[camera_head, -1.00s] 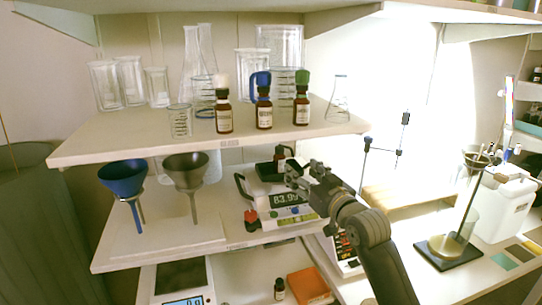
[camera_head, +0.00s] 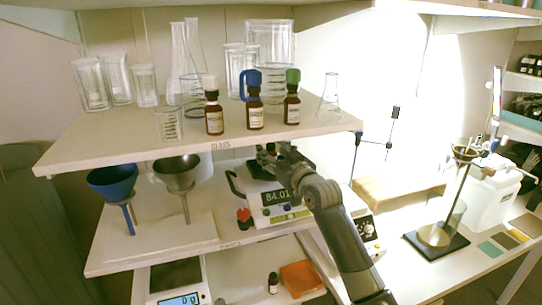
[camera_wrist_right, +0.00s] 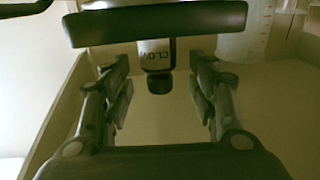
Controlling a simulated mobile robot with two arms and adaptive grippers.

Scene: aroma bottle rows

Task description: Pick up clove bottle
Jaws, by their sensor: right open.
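The clove bottle (camera_wrist_right: 156,60) shows in the right wrist view, with a white label lettered roughly "CLOV" and a dark cap. It lies between the lines of my right gripper's two fingers, apart from both, partly hidden by a dark bar across the top. My right gripper (camera_wrist_right: 160,98) is open and empty. In the head view the right gripper (camera_head: 268,158) is over the pan of a white balance (camera_head: 270,208) on the middle shelf and hides the bottle there. My left gripper is not in view.
The upper shelf (camera_head: 110,148) overhangs close above my right gripper. It carries three brown bottles with white (camera_head: 213,115), blue (camera_head: 254,112) and green (camera_head: 292,107) tops, and glassware. A blue funnel (camera_head: 113,182) and a grey funnel (camera_head: 178,175) stand left of the balance.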

